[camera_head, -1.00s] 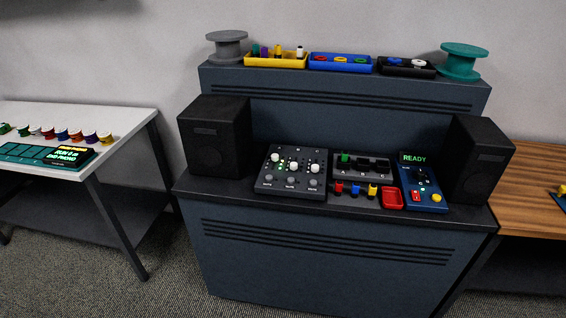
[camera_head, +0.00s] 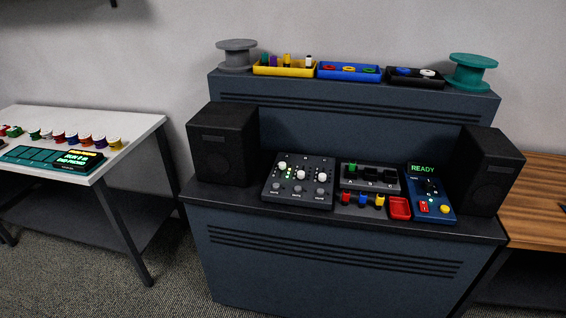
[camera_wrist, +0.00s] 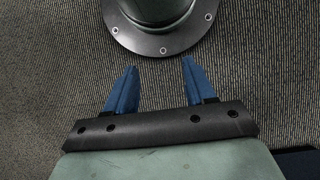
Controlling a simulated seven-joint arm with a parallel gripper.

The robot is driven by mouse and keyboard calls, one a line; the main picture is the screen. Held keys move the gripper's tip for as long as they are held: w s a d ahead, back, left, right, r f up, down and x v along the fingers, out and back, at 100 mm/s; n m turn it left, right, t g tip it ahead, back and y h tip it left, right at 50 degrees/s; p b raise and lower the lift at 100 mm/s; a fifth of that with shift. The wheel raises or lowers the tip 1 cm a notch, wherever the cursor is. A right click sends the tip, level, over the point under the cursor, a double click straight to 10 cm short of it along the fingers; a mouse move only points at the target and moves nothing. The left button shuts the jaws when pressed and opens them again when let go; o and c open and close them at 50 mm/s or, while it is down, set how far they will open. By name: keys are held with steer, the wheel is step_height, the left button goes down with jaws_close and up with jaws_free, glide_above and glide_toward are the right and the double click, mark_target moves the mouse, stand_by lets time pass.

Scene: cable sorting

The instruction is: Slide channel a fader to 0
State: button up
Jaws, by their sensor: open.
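A dark mixer panel (camera_head: 311,165) with white fader knobs and grey mute buttons lies on the console desk in the head view. Its leftmost white knob (camera_head: 282,167), which I take as channel A, sits higher up the panel than the middle knob (camera_head: 301,175). The right knob (camera_head: 322,177) is about level with the middle one. The printed letters are too small to read surely. My gripper (camera_wrist: 155,80) shows in the wrist view with its blue fingers apart and nothing between them. It is over carpet, and the mixer is not in that view.
Black speakers (camera_head: 224,146) (camera_head: 487,172) flank the desk. A white table (camera_head: 137,130) stands left, a wooden one (camera_head: 547,190) right.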

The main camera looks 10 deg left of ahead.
mark_target(282, 163)
steer(key=w+a+r+n+t, duration=0.1)
steer(key=w+a+r, duration=0.4)
steer(key=w+r, duration=0.4)
steer(key=w+a+r+n+t, duration=0.15)
steer(key=w+a+r, duration=0.35)
steer(key=w, duration=0.7)
steer(key=w+a+r+t, duration=0.1)
steer(key=w+a+r, duration=0.4)
steer(key=r, duration=0.6)
steer(key=w+a+r+t+y, duration=0.1)
steer(key=w+a+r, duration=0.4)
steer(key=r, duration=0.6)
steer(key=w+a+r+t, duration=0.2)
steer(key=w+a+r, duration=0.3)
steer(key=w+r, duration=0.3)
step_height(282, 163, up, 4)
steer(key=shift+f+n, duration=0.1)
steer(key=shift+n, duration=0.25)
steer(key=w+a+r+n+t+y, duration=0.2)
steer(key=w+a+r+n+t, duration=0.3)
steer(key=w+r, duration=0.7)
steer(key=shift+m+g, duration=0.5)
steer(key=shift+g, duration=0.45)
steer(key=x, duration=0.9)
steer(key=a+x, duration=0.1)
steer(key=x, duration=0.3)
steer(key=shift+w, duration=0.25)
steer(key=shift+c, duration=0.3)
jaws_close()
